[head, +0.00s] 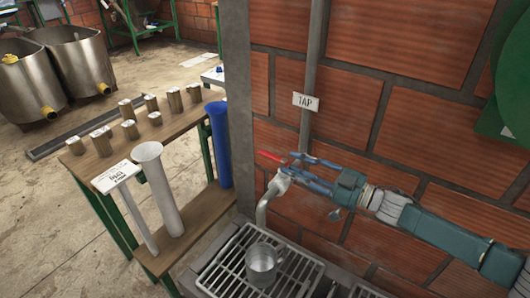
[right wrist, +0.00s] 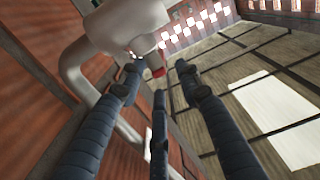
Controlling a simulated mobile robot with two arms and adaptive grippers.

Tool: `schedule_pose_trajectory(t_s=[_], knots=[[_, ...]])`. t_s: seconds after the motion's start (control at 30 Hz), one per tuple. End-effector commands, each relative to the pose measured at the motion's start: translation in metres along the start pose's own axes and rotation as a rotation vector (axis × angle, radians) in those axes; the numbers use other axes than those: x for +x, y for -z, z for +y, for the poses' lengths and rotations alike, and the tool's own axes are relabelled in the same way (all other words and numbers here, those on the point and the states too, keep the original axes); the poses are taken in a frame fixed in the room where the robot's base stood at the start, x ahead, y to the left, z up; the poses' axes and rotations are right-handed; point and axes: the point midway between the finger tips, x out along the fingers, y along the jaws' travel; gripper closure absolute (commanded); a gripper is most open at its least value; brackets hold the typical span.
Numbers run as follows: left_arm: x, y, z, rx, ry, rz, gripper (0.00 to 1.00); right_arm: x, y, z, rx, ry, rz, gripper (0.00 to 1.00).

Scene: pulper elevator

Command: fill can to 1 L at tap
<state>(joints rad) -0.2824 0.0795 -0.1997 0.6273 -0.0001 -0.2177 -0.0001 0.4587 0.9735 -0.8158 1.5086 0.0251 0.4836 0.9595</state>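The metal can (head: 262,264) stands upright on the drain grate (head: 226,272), below the spout of the tap (head: 264,208). I cannot see how much is in it. The tap has a red lever (head: 269,156) pointing left. My right gripper (head: 300,172) reaches in from the right and is at the tap, its fingers close to the lever. In the right wrist view, the fingers (right wrist: 158,80) are spread apart with nothing gripped between them; the pale tap body (right wrist: 130,28) and a bit of red (right wrist: 162,48) show just beyond the tips. My left gripper is out of view.
A brick wall (head: 395,85) with a TAP sign (head: 306,102) stands behind. A wooden bench (head: 104,168) at left holds several small metal cylinders. White (head: 158,190) and blue (head: 219,145) tubes stand on a shelf beside the grate. A green round part (head: 505,100) is at upper right.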

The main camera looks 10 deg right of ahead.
Motion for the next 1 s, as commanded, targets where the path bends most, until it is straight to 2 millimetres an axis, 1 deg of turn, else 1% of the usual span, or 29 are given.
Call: schedule_pose_trajectory(t_s=[0.03, 0.1, 0.2, 0.23, 0.37, 0.5, 0.6, 0.67, 0.77, 0.9, 0.97, 1.0], knots=[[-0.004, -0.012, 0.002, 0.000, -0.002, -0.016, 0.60, 0.010, 0.004, 0.000, 0.000, 0.001, 0.005, 0.66], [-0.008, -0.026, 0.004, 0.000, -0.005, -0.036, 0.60, 0.024, 0.004, 0.000, 0.000, -0.001, 0.004, 0.66], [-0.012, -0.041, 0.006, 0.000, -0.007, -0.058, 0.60, 0.044, 0.005, 0.000, 0.000, -0.001, 0.004, 0.66], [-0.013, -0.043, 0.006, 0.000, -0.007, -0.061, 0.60, 0.050, 0.004, 0.000, 0.000, -0.002, 0.004, 0.66], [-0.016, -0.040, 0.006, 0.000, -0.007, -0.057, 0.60, 0.071, 0.004, 0.001, -0.001, -0.002, 0.003, 0.66], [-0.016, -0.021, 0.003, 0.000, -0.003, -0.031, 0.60, 0.086, 0.002, 0.001, -0.002, -0.003, 0.001, 0.66], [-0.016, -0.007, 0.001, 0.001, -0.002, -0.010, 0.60, 0.092, 0.001, 0.001, -0.002, -0.004, 0.000, 0.66], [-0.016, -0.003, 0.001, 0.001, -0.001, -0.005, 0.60, 0.093, 0.001, 0.001, -0.002, -0.004, 0.000, 0.66], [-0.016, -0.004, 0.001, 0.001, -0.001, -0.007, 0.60, 0.094, 0.001, 0.001, -0.002, -0.004, 0.000, 0.66], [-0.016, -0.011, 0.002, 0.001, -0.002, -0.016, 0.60, 0.094, 0.001, 0.001, -0.002, -0.004, 0.000, 0.66], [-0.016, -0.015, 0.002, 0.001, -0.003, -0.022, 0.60, 0.093, 0.001, 0.001, -0.002, -0.004, 0.000, 0.78], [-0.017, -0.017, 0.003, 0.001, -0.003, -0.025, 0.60, 0.093, 0.001, 0.001, -0.002, -0.004, 0.000, 0.86]])
